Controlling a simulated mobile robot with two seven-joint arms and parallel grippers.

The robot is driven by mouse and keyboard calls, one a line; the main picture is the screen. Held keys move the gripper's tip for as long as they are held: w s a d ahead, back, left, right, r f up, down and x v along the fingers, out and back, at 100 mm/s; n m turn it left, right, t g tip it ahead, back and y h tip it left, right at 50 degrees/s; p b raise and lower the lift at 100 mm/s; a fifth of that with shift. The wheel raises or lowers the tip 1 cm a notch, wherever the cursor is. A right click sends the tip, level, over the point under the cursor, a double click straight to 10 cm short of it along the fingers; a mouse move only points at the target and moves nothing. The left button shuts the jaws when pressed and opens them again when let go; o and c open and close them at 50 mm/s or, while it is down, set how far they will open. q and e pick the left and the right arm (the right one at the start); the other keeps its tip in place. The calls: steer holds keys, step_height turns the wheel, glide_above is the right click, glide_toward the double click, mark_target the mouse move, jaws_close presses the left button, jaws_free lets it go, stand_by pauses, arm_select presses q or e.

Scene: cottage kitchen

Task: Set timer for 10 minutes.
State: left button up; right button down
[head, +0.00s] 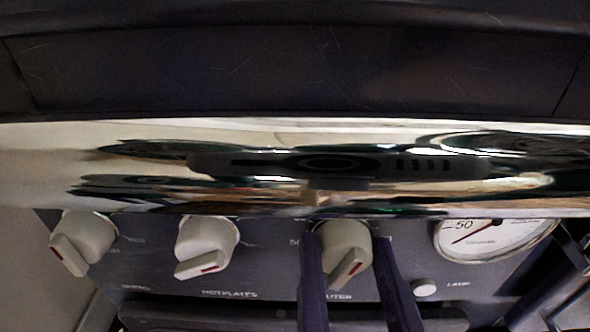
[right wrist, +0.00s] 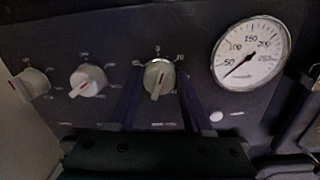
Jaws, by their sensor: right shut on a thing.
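A cream knob (head: 345,252) with a red mark is the rightmost of three on the dark control panel. My right gripper (head: 352,250) has one dark finger on each side of it and is shut on it. In the right wrist view the same knob (right wrist: 159,78) stands between the fingers (right wrist: 158,92), with small marks around it. Its red mark points down and slightly to one side. The lettering under it is partly hidden by the fingers. My left gripper is not in view.
Two more cream knobs, the middle one (head: 206,246) and the left one (head: 82,243), are on the panel. A round dial gauge (head: 495,236) and a small white button (head: 425,288) are to the right. A shiny rail (head: 250,170) runs above the panel.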

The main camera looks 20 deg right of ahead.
steer(key=m+b, duration=0.1)
steer(key=m, duration=0.4)
steer(key=shift+f+m, duration=0.1)
steer(key=shift+m, duration=0.3)
stand_by(0.4)
steer(key=shift+c, duration=1.6)
jaws_free()
steer(key=v, duration=1)
steer(key=shift+f, duration=0.1)
